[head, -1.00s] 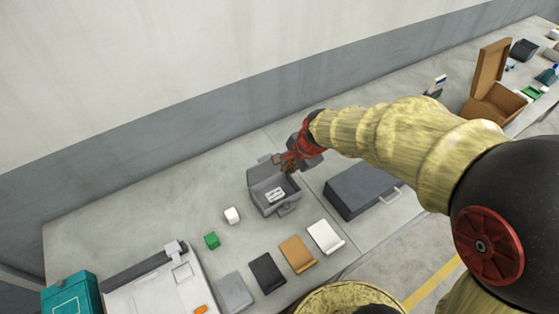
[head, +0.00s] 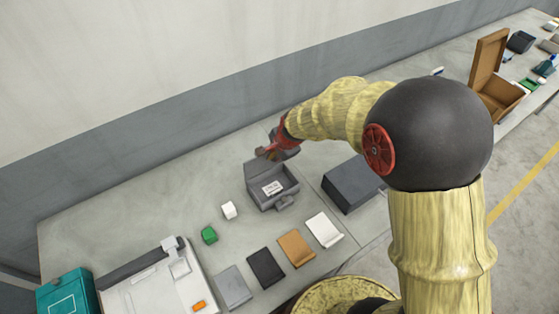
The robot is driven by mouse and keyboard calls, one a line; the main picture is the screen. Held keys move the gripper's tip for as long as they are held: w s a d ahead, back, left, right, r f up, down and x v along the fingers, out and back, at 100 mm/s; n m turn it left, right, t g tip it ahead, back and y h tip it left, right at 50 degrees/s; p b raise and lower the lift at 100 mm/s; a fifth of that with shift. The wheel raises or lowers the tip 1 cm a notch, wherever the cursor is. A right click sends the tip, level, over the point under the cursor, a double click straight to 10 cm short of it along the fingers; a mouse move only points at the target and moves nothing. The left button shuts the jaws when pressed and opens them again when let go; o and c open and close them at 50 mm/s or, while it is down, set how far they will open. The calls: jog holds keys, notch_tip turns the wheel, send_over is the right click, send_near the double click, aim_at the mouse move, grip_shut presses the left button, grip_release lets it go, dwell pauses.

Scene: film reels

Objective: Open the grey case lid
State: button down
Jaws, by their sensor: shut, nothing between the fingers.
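The small grey case (head: 279,202) stands on the table near the middle of the head view. Its lid (head: 262,168) is open and stands raised at the back edge. A white printed label (head: 271,188) shows inside the case. My gripper (head: 264,154) is shut and empty. In the picture it is just above the lid's back edge; I cannot tell whether it touches the lid.
A larger dark grey case (head: 352,184) lies right of the small case. Several flat pieces, including a tan one (head: 296,248), lie in front. The table (head: 150,215) behind the cubes is clear.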

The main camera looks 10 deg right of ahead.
jog(key=shift+w+a, duration=0.15)
jog(key=shift+w, duration=0.25)
jog(key=shift+r, duration=0.15)
